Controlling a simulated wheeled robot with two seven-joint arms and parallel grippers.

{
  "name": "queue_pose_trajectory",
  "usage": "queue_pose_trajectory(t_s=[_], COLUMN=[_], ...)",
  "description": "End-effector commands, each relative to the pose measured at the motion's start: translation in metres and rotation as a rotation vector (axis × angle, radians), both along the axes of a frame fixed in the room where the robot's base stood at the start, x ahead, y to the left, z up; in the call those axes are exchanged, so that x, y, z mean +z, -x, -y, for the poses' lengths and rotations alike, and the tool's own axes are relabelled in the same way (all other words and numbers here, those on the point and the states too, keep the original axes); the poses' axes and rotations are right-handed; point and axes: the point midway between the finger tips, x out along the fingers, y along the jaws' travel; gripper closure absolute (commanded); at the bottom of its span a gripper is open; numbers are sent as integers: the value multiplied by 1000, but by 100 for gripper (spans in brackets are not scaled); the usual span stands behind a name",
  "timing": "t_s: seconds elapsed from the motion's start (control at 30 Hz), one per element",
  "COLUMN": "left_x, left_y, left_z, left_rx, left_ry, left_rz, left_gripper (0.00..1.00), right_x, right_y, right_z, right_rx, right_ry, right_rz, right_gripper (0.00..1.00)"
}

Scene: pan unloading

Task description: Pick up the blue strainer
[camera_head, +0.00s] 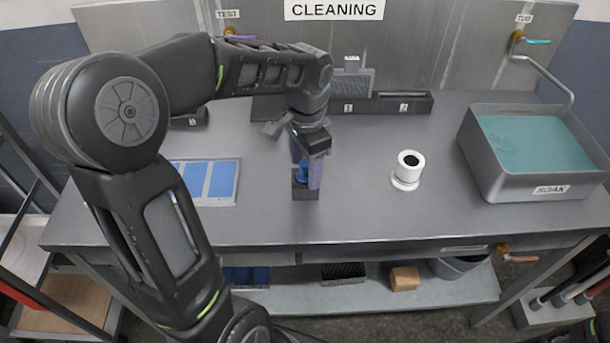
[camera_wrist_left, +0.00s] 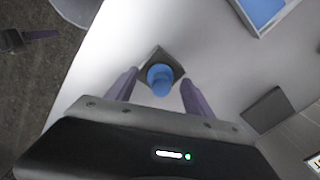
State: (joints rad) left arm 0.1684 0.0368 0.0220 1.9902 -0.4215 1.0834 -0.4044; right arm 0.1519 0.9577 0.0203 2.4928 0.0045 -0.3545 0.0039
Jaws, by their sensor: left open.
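The blue strainer (camera_wrist_left: 160,78) is a small blue piece standing on a dark square base (camera_wrist_left: 163,58) on the metal table. In the head view the strainer (camera_head: 301,174) is partly hidden behind my left gripper's fingers. My left gripper (camera_head: 307,176) points down over it, open, with one purple finger on each side. In the left wrist view the fingers of the left gripper (camera_wrist_left: 160,92) are apart, with the strainer between and slightly beyond their tips. I cannot tell whether either finger touches it. My right gripper is not in view.
A white flanged cylinder (camera_head: 408,170) stands to the right on the table (camera_head: 350,215). A grey SOAK tub (camera_head: 483,168) of teal liquid is at the far right. A tray with blue panels (camera_head: 237,180) lies to the left. Dark holders (camera_head: 405,103) line the back.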

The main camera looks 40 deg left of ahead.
Motion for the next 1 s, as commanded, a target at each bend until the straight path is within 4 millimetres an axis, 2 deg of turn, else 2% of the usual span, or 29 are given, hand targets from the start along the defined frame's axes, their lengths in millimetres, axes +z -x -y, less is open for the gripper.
queue_pose_trajectory(t_s=[0.17, 0.9, 1.0], left_x=[0, 0, 0], left_y=[0, 0, 0], left_z=[0, 0, 0], left_rx=[0, 0, 0], left_ry=[0, 0, 0], left_rz=[0, 0, 0], left_gripper=[39, 100, 100], right_x=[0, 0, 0], right_y=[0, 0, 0], right_z=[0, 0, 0], right_rx=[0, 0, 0], right_ry=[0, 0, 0], right_rz=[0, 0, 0], right_gripper=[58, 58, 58])
